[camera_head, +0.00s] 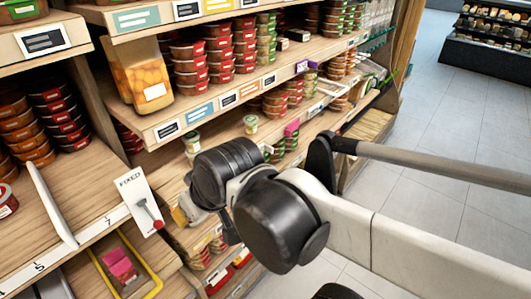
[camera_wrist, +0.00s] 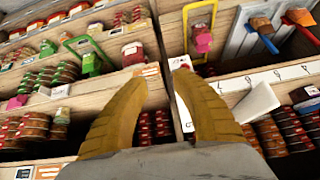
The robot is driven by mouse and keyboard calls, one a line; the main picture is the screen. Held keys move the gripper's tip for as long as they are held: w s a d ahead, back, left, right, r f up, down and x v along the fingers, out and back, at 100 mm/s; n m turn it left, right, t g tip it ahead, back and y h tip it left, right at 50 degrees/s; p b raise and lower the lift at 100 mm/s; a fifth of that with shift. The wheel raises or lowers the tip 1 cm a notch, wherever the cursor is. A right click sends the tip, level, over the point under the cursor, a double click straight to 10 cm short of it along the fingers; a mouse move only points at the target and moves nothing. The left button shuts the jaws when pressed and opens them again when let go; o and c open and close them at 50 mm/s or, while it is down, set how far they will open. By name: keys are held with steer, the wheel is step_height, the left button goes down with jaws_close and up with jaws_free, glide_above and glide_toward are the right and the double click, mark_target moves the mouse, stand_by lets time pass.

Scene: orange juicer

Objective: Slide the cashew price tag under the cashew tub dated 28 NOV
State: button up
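No label is readable enough to pick out the cashew price tag or the tub dated 28 NOV. Small tags, including an orange one (camera_head: 228,99) and a blue one (camera_head: 199,112), sit along a shelf edge in the head view. Red-lidded tubs (camera_head: 188,66) stand stacked behind them. My gripper (camera_head: 183,214) is at the lower shelves, mostly hidden by my wrist. In the wrist view my gripper (camera_wrist: 161,76) has its two yellow fingers spread, with nothing between them. Tubs and an orange-and-white tag (camera_wrist: 150,70) show beyond the left finger.
A jar of orange fruit (camera_head: 142,78) stands on the upper shelf. A card marked FIXED (camera_head: 137,197) with a red-ended lever is at the left shelf edge. The tiled aisle floor (camera_head: 430,130) is clear at right.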

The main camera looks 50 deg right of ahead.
steer(key=w+d+f+y+b, duration=0.1)
steer(key=w+d+f+b, duration=0.1)
steer(key=w+d, duration=0.25)
steer(key=w+d+f+b, duration=0.3)
steer(key=d, duration=0.3)
steer(key=t+b, duration=0.6)
steer(key=t, duration=0.1)
glide_toward(273, 149)
steer(key=shift+n+h, duration=0.3)
steer(key=shift+h, duration=0.1)
steer(key=b+x, duration=0.3)
steer(key=x, duration=0.8)
steer(key=shift+a, duration=0.15)
jaws_close()
